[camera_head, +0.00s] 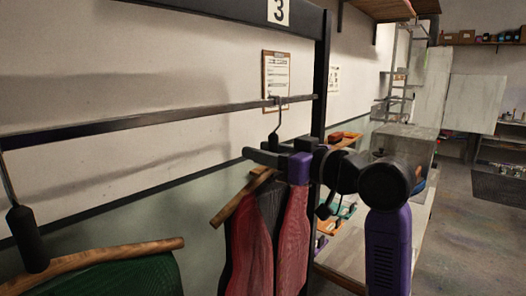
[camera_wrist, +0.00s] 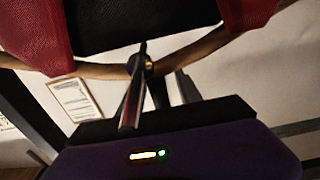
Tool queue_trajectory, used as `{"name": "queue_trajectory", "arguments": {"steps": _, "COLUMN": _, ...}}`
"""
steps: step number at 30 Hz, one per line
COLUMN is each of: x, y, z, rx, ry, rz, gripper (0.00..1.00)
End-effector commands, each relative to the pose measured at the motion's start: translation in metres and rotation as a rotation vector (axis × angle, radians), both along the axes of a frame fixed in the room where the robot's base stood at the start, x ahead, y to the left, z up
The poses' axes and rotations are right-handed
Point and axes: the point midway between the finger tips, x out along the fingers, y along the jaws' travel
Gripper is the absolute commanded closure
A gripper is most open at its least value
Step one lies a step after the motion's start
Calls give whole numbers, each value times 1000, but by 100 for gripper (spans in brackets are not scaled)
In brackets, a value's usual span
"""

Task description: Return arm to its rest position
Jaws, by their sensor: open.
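My gripper (camera_head: 266,153) is open at the end of my purple and black arm, just below the rail (camera_head: 170,118). It is close to the neck of a wooden hanger (camera_head: 232,200) that carries a red and black garment (camera_head: 252,245). The hanger's hook (camera_head: 274,122) reaches up to the rail. In the wrist view my gripper (camera_wrist: 160,97) shows near the hanger's neck (camera_wrist: 140,65), with the garment (camera_wrist: 40,35) at the top. Whether the fingers touch the hanger is unclear. My forearm hides part of the area behind.
Another wooden hanger (camera_head: 110,256) with a green garment (camera_head: 120,277) hangs at the lower left. A dark upright post (camera_head: 321,75) stands beside my gripper. A bench (camera_head: 345,262) with small items lies behind my arm. Open floor (camera_head: 465,235) shows at the right.

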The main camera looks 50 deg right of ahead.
Motion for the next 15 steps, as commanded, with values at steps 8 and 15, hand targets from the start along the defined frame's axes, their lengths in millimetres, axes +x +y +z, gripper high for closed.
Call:
{"name": "queue_trajectory", "arguments": {"steps": 8, "x": -38, "y": -2, "z": -1, "rx": -1, "ry": -4, "rz": -4, "gripper": 58}}
{"name": "queue_trajectory", "arguments": {"steps": 15, "x": -70, "y": -3, "z": 0, "rx": -1, "ry": -4, "rz": -2, "gripper": 58}}
